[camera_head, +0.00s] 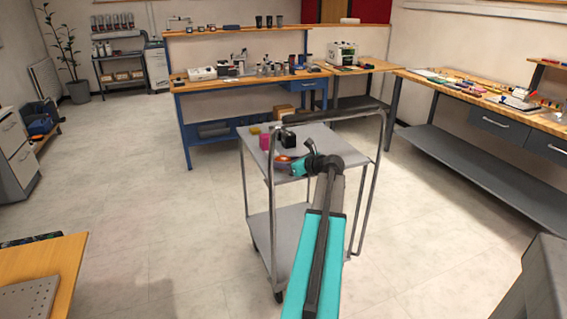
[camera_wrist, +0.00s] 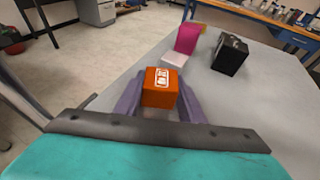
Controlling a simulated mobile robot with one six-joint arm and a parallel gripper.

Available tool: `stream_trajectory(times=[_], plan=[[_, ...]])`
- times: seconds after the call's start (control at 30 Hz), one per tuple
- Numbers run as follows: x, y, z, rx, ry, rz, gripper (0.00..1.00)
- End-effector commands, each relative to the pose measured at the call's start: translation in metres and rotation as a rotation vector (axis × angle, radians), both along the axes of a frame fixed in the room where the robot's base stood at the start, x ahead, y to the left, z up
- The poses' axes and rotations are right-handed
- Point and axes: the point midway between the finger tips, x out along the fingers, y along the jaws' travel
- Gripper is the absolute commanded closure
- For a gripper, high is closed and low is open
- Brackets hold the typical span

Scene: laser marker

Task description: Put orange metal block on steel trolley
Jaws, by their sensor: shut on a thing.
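The orange metal block (camera_wrist: 161,87), with a white marking on its face, sits between the two fingers of my gripper (camera_wrist: 160,100) in the wrist view. My gripper is shut on it. In the head view my gripper (camera_head: 283,161) is over the near left part of the top shelf of the steel trolley (camera_head: 322,157), and the block is small and partly hidden there. The grey trolley top (camera_wrist: 245,110) also fills the right of the wrist view below the block. Whether the block touches the surface cannot be told.
On the trolley top stand a magenta block (camera_wrist: 187,39), a pale block (camera_wrist: 175,61), a black box (camera_wrist: 230,54) and a yellow block (camera_head: 255,130). The right part of the top is clear.

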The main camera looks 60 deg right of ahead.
Motion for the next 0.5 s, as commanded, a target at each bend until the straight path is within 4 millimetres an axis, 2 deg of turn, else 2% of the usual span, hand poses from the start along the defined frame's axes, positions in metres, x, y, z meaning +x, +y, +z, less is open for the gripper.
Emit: stream_trajectory(times=[0.23,0.27,0.3,0.37,0.5], plan=[[0.0004,0.0002,-0.0017,0.000,-0.001,0.000,0.93],[0.0003,0.0003,-0.0025,0.000,0.000,0.000,0.63],[0.0004,0.0003,-0.0023,0.000,0.000,0.000,0.56],[0.0004,0.0003,-0.0023,0.000,0.000,0.001,0.46],[0.0006,0.0005,-0.0023,0.000,0.000,0.001,0.45]])
